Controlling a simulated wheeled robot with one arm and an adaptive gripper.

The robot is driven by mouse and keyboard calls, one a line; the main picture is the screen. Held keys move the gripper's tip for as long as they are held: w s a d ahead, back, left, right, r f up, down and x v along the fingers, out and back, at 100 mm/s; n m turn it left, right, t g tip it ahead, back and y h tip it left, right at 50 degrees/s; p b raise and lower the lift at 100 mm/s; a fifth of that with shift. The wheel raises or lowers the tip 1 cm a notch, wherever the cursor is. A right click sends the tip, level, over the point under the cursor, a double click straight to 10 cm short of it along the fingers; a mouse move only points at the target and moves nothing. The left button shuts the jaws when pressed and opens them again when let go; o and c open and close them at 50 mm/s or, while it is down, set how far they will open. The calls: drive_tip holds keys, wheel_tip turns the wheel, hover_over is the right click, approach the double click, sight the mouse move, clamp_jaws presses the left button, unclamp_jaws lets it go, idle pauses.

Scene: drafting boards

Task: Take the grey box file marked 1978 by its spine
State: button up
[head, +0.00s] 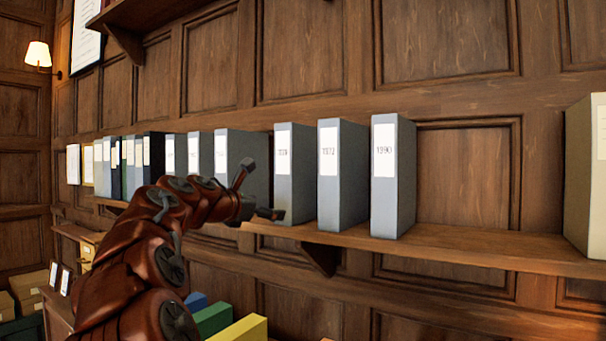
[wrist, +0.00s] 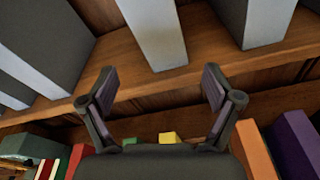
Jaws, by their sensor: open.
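A grey box file (head: 295,190) stands upright on the wooden shelf (head: 460,243). Its white label is small and blurred, and seems to end in 8; I cannot read 1978 for sure. My gripper (head: 262,192) is open and empty, just in front and to the left of this file in the head view. In the wrist view, the open fingers (wrist: 160,78) are spread either side of a pale file spine (wrist: 155,35), which appears to be the same file. The fingertips look short of the spine, with shelf edge showing between. No label is readable there.
Grey files marked 1972 (head: 341,190) and 1990 (head: 393,195) stand to the right with narrow gaps. A wide grey file (head: 250,150) stands close on the left, partly behind my gripper. A beige box (head: 585,180) is far right. Coloured files (head: 240,328) sit below the shelf.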

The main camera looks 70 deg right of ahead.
sight(283, 183)
drive_tip(key=d+r+n, duration=0.1)
drive_tip(key=d+r+n+h, duration=0.1)
drive_tip(key=d+r, duration=0.1)
drive_tip(key=s+d+r+n+g, duration=0.1)
drive_tip(key=r, duration=0.1)
drive_tip(key=shift+d+r+h, duration=0.1)
drive_tip(key=shift+d+h, duration=0.2)
drive_tip(key=shift+h, duration=0.1)
drive_tip(key=shift+p+x, duration=1.15)
drive_tip(key=shift+x, duration=2.6)
drive_tip(key=shift+r, duration=0.1)
clamp_jaws()
